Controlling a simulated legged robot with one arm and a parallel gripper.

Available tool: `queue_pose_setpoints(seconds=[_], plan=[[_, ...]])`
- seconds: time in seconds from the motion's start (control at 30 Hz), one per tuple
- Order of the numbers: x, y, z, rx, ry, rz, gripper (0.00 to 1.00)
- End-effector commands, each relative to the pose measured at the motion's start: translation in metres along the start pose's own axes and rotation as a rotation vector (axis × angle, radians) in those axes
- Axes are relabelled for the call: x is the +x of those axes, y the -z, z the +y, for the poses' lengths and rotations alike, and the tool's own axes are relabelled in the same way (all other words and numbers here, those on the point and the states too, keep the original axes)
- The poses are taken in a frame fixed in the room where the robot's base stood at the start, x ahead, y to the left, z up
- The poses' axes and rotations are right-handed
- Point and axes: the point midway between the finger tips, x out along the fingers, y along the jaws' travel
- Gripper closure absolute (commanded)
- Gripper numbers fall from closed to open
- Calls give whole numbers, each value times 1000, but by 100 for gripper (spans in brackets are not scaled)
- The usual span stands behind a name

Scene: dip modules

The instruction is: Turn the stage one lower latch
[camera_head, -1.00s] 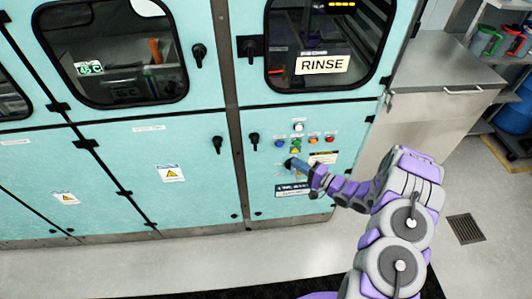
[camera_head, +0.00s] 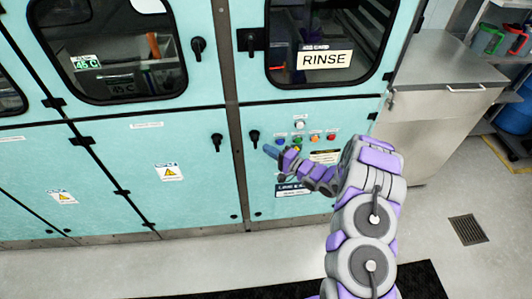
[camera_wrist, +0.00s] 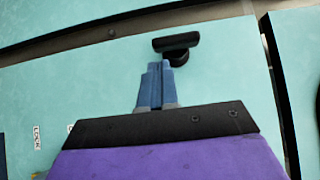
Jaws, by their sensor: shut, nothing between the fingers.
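Several black latches sit on the teal cabinet (camera_head: 100,190). One lower latch (camera_head: 254,137) is on the panel with the buttons, and another lower latch (camera_head: 217,142) is on the door to its left, across the grey post. My gripper (camera_head: 269,150) is shut and empty, with its blue fingertips just below and right of the panel's latch. In the wrist view, the blue fingers (camera_wrist: 160,72) point at a black T-shaped latch (camera_wrist: 177,46), whose handle lies nearly level. The fingertips are at or very near its hub; I cannot tell whether they touch.
A button panel (camera_head: 300,135) and labels lie right of the latch, partly behind my arm. A RINSE window (camera_head: 325,60) is above. A steel counter (camera_head: 430,80) stands at the right. The floor in front is clear, with a dark mat.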

Motion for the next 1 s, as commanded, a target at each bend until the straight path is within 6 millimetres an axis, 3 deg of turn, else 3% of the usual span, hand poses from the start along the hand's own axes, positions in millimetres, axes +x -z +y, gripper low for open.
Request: queue_pose_setpoints(seconds=[0.33, 1.0], plan=[[11, -11, 1, 0, -1, 1, 100], [16, -3, 4, 39, 36, 1, 100]])
